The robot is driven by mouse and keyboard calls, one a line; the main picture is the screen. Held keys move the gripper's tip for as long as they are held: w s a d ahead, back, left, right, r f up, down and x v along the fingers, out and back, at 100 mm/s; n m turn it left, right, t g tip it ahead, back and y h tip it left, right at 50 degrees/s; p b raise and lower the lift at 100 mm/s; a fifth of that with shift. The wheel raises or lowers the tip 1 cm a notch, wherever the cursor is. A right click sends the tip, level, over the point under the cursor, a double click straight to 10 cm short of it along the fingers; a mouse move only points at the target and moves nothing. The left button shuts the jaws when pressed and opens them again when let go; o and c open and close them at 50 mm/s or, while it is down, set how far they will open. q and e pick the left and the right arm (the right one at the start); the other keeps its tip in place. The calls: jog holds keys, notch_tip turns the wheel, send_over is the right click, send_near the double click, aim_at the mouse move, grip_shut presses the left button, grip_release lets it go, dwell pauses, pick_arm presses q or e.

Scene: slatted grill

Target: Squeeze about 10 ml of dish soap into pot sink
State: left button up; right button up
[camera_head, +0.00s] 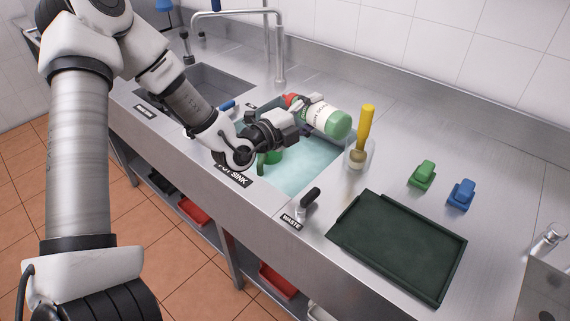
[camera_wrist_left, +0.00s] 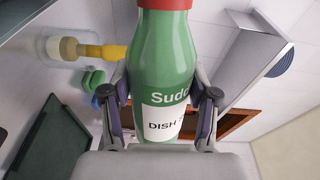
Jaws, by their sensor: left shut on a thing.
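My left gripper (camera_head: 296,118) is shut on the dish soap bottle (camera_head: 337,123), above the pot sink. The bottle is green with a white label and a red cap. In the head view it lies tipped over nearly flat, its red cap toward the back left and its green base toward the front right. In the left wrist view the bottle (camera_wrist_left: 165,75) sits between both fingers (camera_wrist_left: 164,112), with the label partly hidden. The pot sink (camera_head: 306,178) holds blue-green water, with a green item (camera_head: 271,157) partly hidden by my arm. No soap stream is visible. My right gripper is out of view.
A clear container (camera_head: 360,157) with a yellow-handled brush (camera_head: 366,125) stands right of the sink. A green (camera_head: 423,174) and a blue (camera_head: 461,194) object sit farther right. A dark tray (camera_head: 400,245) lies in front. A faucet (camera_head: 281,50) rises behind, near an empty basin (camera_head: 205,82).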

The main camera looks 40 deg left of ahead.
pick_arm(q)
jog(key=m, duration=0.1)
jog(key=r+m, duration=0.1)
jog(key=m, duration=0.1)
jog(key=shift+r+m, duration=0.15)
jog(key=shift+m, duration=0.15)
jog(key=m, duration=0.2)
jog(key=r+m+p, duration=0.1)
jog(key=m, duration=0.1)
jog(key=shift+r, duration=0.2)
jog(key=shift+r+m+p, duration=0.25)
jog(key=shift+m+p, duration=0.05)
jog(key=shift+m, duration=1.4)
